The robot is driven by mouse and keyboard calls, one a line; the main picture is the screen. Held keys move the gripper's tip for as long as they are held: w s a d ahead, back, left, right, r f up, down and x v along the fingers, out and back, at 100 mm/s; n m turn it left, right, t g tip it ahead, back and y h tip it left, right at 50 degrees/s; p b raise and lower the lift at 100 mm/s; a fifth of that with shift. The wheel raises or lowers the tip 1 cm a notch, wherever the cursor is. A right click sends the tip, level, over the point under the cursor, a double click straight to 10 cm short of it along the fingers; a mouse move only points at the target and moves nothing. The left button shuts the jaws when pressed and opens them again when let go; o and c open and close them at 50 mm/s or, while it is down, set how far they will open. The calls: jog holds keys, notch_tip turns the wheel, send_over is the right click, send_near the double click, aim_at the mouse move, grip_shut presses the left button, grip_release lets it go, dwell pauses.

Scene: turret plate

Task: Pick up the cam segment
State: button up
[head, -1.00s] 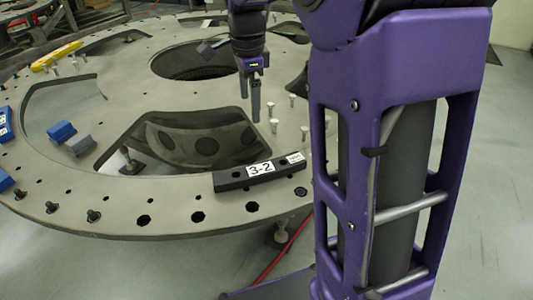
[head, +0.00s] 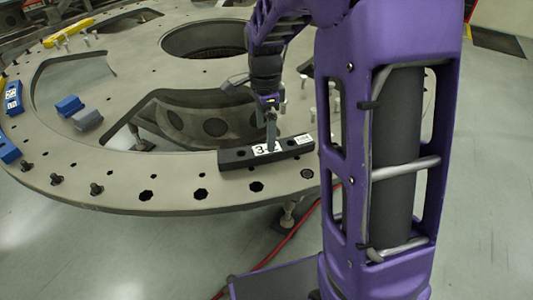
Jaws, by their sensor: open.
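The cam segment appears to be the black bar (head: 236,160) with white labels, lying on the near rim of the round grey turret plate (head: 130,190). Its "3-2" label is partly covered by my gripper. My gripper (head: 271,146) points down with its fingers at the middle of the bar. It is open. The fingers overlap in this view, so I cannot tell whether they straddle the bar or touch it.
Left on the plate are a blue block (head: 69,105), a grey block (head: 87,119) and blue labelled bars (head: 13,97). A yellow piece (head: 68,32) lies at the back. Upright bolts stand right of my gripper. A large cutout (head: 185,120) opens behind the bar.

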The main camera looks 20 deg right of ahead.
aim_at(266, 151)
jog(key=shift+s+d+f+b, duration=0.1)
jog(key=shift+f+b, duration=0.1)
jog(key=shift+f, duration=0.7)
jog(key=shift+s+a+f+b, duration=0.1)
jog(key=shift+f+b, duration=0.1)
jog(key=shift+f, duration=0.7)
jog(key=shift+s+d+f+b, duration=0.1)
jog(key=shift+f+b, duration=0.1)
jog(key=shift+f, duration=0.7)
grip_shut()
